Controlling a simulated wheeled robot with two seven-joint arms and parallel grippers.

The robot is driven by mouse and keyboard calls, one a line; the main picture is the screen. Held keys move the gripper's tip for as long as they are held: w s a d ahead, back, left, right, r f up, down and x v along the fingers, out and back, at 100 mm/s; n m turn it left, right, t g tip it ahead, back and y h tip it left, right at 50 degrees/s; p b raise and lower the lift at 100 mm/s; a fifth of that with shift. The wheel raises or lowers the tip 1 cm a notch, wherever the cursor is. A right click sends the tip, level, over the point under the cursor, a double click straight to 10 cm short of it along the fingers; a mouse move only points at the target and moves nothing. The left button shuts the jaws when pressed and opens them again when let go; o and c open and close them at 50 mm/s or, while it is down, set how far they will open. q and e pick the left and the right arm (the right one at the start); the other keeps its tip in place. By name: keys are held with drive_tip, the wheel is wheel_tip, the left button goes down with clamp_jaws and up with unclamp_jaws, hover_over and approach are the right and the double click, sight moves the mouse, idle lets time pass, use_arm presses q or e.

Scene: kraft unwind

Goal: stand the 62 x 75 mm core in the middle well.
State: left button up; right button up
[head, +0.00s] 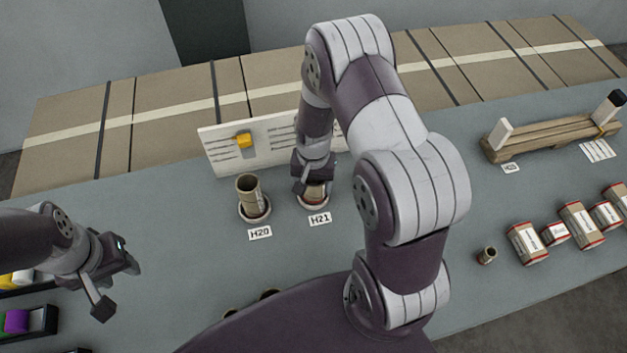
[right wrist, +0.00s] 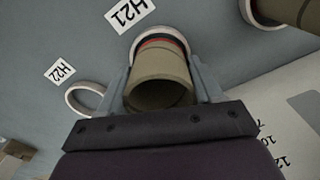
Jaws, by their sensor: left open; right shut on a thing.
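The core (head: 317,194), a brown tube with a red band near its lower end, is at the middle well (head: 303,203), marked H21. My right gripper (head: 312,187) is shut on it from above. In the right wrist view, the core (right wrist: 158,68) sits between the two fingers, with its open end toward the camera. Its far end lies inside the outline of the pale well ring (right wrist: 158,31). I cannot tell whether it rests on the well floor. My left gripper (head: 115,281) is open and empty, over the table at the left.
Well H20 (head: 254,217) holds another brown core (head: 248,190). Well H22 (right wrist: 73,98) is empty. A white board (head: 222,150) stands behind the wells. Several labelled rolls (head: 528,243) and a wooden rack (head: 545,138) are at the right. Dark trays (head: 35,322) are at the left.

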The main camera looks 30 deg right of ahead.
drive_tip(key=shift+f+b, duration=0.4)
drive_tip(key=shift+f, duration=0.4)
drive_tip(key=shift+f, duration=0.15)
drive_tip(key=o, duration=1.1)
wheel_tip(320, 180, up, 13)
drive_tip(key=shift+f+b, duration=0.15)
drive_tip(key=shift+b, duration=0.5)
drive_tip(key=s+a+r+n, duration=0.1)
drive_tip(key=s+n, duration=0.1)
drive_tip(key=s, duration=0.1)
drive_tip(key=s+a+r+n+t, duration=0.1)
drive_tip(key=s+a+n, duration=0.1)
drive_tip(key=n, duration=0.1)
drive_tip(key=s+a+r+n, duration=0.1)
drive_tip(key=s+a+n, duration=0.1)
drive_tip(key=s, duration=0.1)
drive_tip(key=shift+s+a, duration=0.1)
drive_tip(key=shift+s, duration=0.25)
